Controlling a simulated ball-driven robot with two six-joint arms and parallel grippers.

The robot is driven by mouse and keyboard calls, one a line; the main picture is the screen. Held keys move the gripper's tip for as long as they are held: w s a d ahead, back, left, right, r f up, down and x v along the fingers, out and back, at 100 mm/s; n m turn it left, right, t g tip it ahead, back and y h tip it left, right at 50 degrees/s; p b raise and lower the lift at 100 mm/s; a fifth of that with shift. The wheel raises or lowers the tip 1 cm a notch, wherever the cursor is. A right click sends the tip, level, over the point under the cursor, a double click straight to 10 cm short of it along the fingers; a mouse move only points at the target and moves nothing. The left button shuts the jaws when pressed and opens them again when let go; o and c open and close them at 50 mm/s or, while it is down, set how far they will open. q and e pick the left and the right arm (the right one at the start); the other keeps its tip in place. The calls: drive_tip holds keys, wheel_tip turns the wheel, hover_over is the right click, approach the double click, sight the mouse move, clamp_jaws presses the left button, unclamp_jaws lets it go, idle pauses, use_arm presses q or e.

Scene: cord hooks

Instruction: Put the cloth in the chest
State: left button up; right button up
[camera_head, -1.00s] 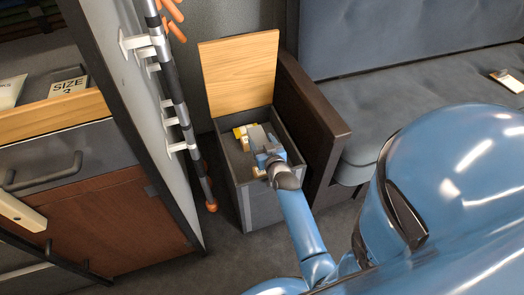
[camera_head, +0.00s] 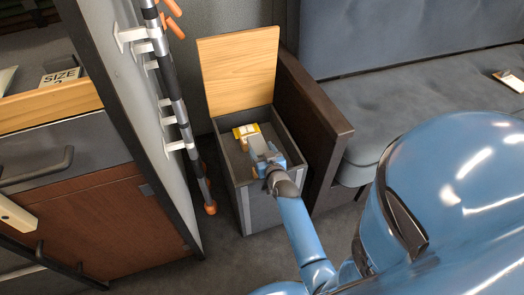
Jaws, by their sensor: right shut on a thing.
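The chest (camera_head: 233,189) is a grey box with its light wooden lid (camera_head: 239,71) standing open at the back. My right gripper (camera_head: 253,141) reaches down into the open chest from the front. It is shut on a small yellow and white thing, which I take to be the cloth (camera_head: 243,131), at its fingertips inside the chest. The gripper hides part of it, and I cannot tell whether it touches the chest floor. My left gripper is not in view.
A dark wooden sofa arm (camera_head: 310,115) stands close along the chest's right side, with a grey sofa beyond. At the left are a panel with a rail and orange-tipped poles (camera_head: 172,75), and a cabinet with a drawer (camera_head: 60,150). Carpet lies in front.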

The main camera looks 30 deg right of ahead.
drive_tip(key=shift+f, duration=0.1)
drive_tip(key=o, duration=1.1)
drive_tip(key=shift+o, duration=0.2)
drive_tip(key=shift+r+p, duration=0.75)
drive_tip(key=v, duration=1)
drive_tip(key=shift+f, duration=0.2)
drive_tip(key=shift+v, duration=1.05)
drive_tip(key=shift+w+r, duration=0.1)
